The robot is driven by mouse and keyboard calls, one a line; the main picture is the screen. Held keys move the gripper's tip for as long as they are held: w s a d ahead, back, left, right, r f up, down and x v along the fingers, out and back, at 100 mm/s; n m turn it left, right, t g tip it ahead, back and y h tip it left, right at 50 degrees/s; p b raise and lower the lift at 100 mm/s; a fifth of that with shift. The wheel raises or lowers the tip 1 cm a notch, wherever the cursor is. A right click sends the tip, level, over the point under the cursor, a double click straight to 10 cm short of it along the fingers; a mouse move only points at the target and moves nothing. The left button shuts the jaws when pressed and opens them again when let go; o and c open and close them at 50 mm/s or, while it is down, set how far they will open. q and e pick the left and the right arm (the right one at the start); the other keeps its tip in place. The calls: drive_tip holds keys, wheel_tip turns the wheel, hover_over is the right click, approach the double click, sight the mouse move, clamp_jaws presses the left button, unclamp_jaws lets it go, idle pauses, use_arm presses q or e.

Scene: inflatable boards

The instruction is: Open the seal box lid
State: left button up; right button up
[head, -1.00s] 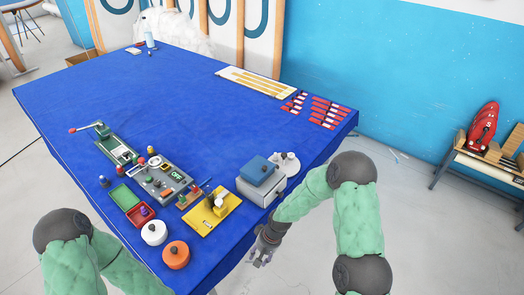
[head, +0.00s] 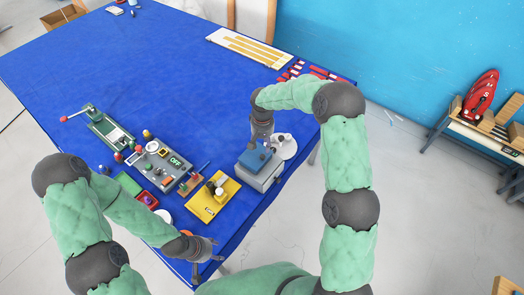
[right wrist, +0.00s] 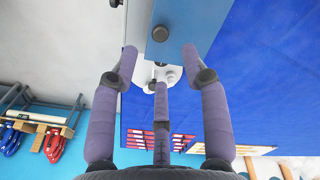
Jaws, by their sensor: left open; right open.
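The seal box is a grey box (head: 264,181) with a blue lid (head: 250,160), near the table's right front edge. The lid lies on top of the box and has a small dark knob. In the right wrist view the blue lid (right wrist: 178,62) and its dark knob (right wrist: 160,33) show beyond my fingertips. My right gripper (head: 262,146) is open and empty, pointing down just above the lid; its fingers (right wrist: 160,75) are spread, with the knob ahead of them. My left gripper (head: 210,260) is open and empty at the table's front edge, apart from the box.
White round parts (head: 283,146) stand right behind the box. A yellow tray (head: 212,203) lies to its left, with a grey control panel (head: 160,167) and red and green trays further left. Red strips (head: 310,72) lie at the back right. The table's middle is clear.

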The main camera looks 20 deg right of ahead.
sight(263, 156)
wheel_tip(263, 156, down, 8)
drive_tip(key=shift+w+r+p, duration=0.1)
drive_tip(key=shift+r+p, duration=0.05)
drive_tip(key=shift+p, duration=0.5)
clamp_jaws()
